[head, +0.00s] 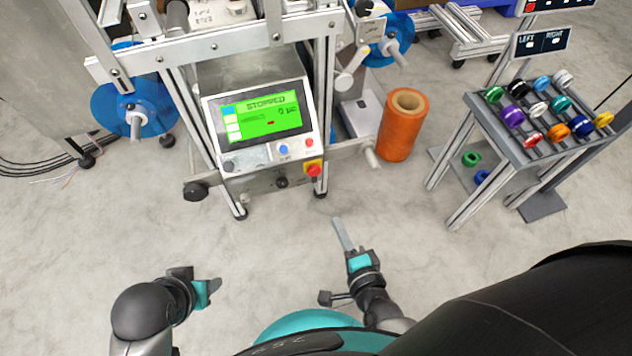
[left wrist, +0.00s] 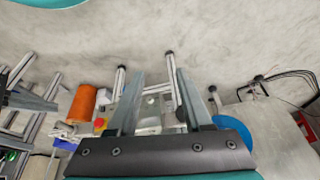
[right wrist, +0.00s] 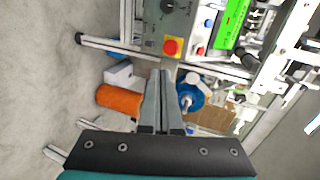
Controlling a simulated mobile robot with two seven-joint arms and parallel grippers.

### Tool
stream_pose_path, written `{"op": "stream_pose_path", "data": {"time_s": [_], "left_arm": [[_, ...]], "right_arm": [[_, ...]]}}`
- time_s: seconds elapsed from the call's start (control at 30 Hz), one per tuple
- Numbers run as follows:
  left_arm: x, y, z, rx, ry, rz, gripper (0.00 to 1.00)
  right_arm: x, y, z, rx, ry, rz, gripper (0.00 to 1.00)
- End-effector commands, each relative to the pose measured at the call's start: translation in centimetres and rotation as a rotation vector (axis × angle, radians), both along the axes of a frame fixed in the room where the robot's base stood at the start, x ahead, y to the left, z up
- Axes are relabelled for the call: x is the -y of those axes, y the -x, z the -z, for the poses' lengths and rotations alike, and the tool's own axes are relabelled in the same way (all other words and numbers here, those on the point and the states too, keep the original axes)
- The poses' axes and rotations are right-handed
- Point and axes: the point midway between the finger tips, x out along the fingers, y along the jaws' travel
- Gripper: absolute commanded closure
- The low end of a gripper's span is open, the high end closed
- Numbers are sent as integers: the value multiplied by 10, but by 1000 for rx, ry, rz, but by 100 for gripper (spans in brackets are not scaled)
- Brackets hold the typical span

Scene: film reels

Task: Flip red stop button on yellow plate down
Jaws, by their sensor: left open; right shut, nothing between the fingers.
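The red stop button (head: 314,170) sits on its yellow plate (head: 305,163) at the lower right of the machine's control panel. In the right wrist view the red button (right wrist: 170,47) on the yellow plate (right wrist: 178,40) is above the fingertips. My right gripper (head: 338,222) is shut and empty, in front of and below the button, apart from it. It also shows in the right wrist view (right wrist: 160,74). My left gripper (head: 214,284) is at the lower left of the head view, away from the panel. In the left wrist view its fingers (left wrist: 152,85) are apart with nothing held.
The panel's green screen (head: 262,117) reads STOPPED. A blue button (head: 284,149) and knobs are near the stop button. An orange roll (head: 396,132) stands right of the machine. A rack (head: 540,150) with colored reels stands further right. The floor in front is clear.

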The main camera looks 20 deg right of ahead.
Motion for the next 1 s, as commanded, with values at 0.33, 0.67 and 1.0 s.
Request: {"op": "stream_pose_path", "data": {"time_s": [0.33, 0.67, 1.0], "left_arm": [[0, 1, -7, 5, 1, -1, 50], [0, 1, -12, 14, 3, -1, 50], [2, 2, -41, 76, 14, 3, 50]], "right_arm": [[1, -2, -4, 17, -42, 26, 100], [0, -11, 0, 17, -41, 25, 100], [-2, -55, 14, 18, -40, 25, 100]]}}
